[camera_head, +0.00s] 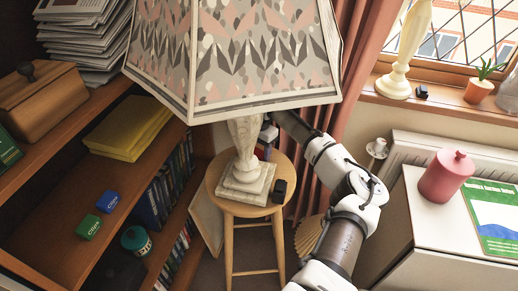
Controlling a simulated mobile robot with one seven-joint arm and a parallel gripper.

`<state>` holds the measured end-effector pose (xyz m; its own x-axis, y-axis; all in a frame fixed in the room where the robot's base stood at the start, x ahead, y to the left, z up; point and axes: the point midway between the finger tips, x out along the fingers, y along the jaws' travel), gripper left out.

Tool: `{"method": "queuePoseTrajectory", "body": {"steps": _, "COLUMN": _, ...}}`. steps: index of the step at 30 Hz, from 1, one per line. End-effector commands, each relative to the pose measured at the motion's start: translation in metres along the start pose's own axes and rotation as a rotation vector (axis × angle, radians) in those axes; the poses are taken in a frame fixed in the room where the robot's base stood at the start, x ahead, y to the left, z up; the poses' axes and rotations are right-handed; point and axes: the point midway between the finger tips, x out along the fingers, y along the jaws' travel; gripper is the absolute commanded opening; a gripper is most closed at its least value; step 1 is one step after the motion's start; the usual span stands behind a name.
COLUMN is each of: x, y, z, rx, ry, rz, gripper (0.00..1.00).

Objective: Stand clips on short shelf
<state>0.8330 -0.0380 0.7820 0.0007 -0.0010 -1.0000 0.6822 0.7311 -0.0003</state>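A green clips box (89,227) and a blue clips box (107,202) sit close together, apart, on a brown wooden shelf (50,220) at the left. My arm reaches up from the bottom right to behind the patterned lampshade. The end of my gripper (268,134) shows only in part between the lampshade's lower edge and the lamp's stem. Its fingertips are hidden or too small to make out, so I cannot tell whether it is open or holds anything. A small bluish and reddish patch shows beside the stem there.
A table lamp (246,150) and a small black object (280,191) stand on a round wooden stool (228,206). Yellow books (130,128) and a teal container (136,240) are on the shelves. A red canister (446,176) stands on the white cabinet (425,215) at the right.

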Motion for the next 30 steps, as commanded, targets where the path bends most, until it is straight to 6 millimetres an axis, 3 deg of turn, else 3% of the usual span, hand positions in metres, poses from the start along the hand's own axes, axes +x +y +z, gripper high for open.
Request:
{"method": "queuePoseTrajectory", "body": {"steps": 1, "x": 0.0, "y": 0.0, "z": 0.0, "rx": 0.0, "ry": 0.0, "rz": 0.0, "gripper": 0.56}}
{"method": "queuePoseTrajectory", "body": {"steps": 5, "x": 0.0, "y": 0.0, "z": 0.0, "rx": 0.0, "ry": 0.0, "rz": 0.0, "gripper": 0.71}}
{"method": "queuePoseTrajectory", "body": {"steps": 17, "x": -0.009, "y": 0.001, "z": 0.0, "rx": 0.0, "ry": 0.0, "rz": 0.002, "gripper": 0.71}}
{"method": "queuePoseTrajectory", "body": {"steps": 30, "x": -0.097, "y": 0.001, "z": 0.0, "rx": -0.001, "ry": -0.001, "rz": 0.002, "gripper": 0.71}}
